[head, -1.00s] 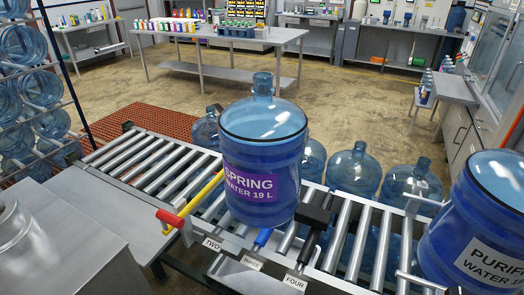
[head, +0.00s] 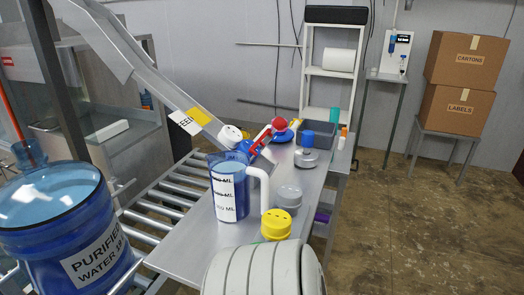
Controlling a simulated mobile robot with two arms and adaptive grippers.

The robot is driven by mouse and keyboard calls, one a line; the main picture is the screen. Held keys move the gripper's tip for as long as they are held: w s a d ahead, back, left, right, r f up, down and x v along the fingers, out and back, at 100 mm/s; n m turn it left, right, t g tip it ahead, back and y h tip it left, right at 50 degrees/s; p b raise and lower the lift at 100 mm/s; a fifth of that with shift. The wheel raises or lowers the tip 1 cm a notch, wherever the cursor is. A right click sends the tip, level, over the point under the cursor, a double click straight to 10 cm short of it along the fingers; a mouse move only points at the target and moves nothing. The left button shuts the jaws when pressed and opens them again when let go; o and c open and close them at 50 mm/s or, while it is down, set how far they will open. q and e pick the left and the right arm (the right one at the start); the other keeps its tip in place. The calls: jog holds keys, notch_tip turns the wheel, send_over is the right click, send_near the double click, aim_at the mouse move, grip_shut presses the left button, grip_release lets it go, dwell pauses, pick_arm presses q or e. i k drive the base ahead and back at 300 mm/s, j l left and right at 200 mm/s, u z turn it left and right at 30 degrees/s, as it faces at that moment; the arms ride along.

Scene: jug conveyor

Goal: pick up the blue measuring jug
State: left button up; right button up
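The blue measuring jug (head: 229,190) stands upright on the grey metal table (head: 185,262), near the middle of the head view. It is translucent blue, with a white label carrying ML marks on its front. Its white handle (head: 265,188) points to the right. Neither of my grippers shows in the head view.
A large purified water bottle (head: 62,225) stands at the left by the rollers (head: 160,212). A metal chute (head: 140,60) slopes down behind the jug. A yellow-lidded container (head: 276,224) and a grey-lidded one (head: 289,195) are close to its handle. Open floor lies right.

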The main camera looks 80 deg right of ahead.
aim_at(240, 189)
jog(key=z, duration=2.4)
jog(key=u, duration=2.3)
jog(key=z, duration=1.85)
jog(key=k+j+z, duration=0.15)
